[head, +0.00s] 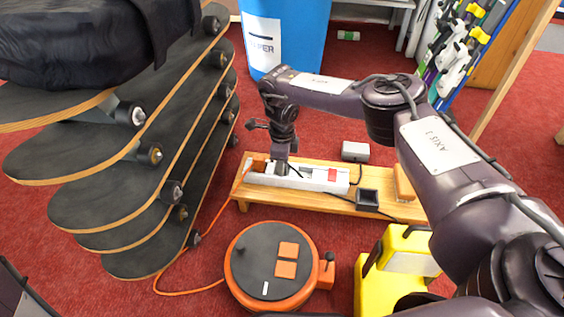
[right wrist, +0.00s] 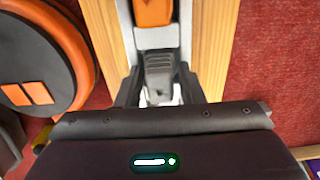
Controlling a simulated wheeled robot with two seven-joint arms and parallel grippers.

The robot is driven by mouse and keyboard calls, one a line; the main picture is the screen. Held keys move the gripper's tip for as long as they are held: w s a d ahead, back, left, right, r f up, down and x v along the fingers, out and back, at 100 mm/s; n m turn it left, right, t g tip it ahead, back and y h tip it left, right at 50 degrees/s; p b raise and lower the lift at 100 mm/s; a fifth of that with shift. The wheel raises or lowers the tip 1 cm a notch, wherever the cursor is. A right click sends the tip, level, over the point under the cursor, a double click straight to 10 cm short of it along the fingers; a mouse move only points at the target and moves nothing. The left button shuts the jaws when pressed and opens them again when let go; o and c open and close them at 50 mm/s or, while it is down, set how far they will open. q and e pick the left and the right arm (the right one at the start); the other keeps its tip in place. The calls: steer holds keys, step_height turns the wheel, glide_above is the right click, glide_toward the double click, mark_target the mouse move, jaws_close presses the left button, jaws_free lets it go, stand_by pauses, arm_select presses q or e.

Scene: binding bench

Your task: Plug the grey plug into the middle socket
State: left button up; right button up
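The white power strip (head: 322,180) lies along the wooden bench, with a red switch (head: 333,175) near its right end. An orange plug (head: 259,163) sits at its left end and also shows at the top of the right wrist view (right wrist: 152,12). My right gripper (head: 281,168) points down over the strip, just right of the orange plug. In the right wrist view its fingers (right wrist: 158,90) flank the ribbed dark grey plug (right wrist: 158,68) and appear closed on it. The plug's pins are hidden, so I cannot tell if it is seated. My left gripper is not in view.
An orange-and-black cable reel (head: 258,268) stands in front of the bench (head: 300,202). A dark square box (head: 367,199) and an orange block (head: 403,183) are on its right part. Stacked skateboards (head: 120,225) stand left, a yellow object (head: 378,285) front right.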

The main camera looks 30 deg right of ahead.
steer(key=shift+o, duration=1.1)
steer(key=shift+r, duration=0.1)
step_height(320, 180, up, 7)
steer(key=p, duration=0.5)
steer(key=shift+r, duration=0.35)
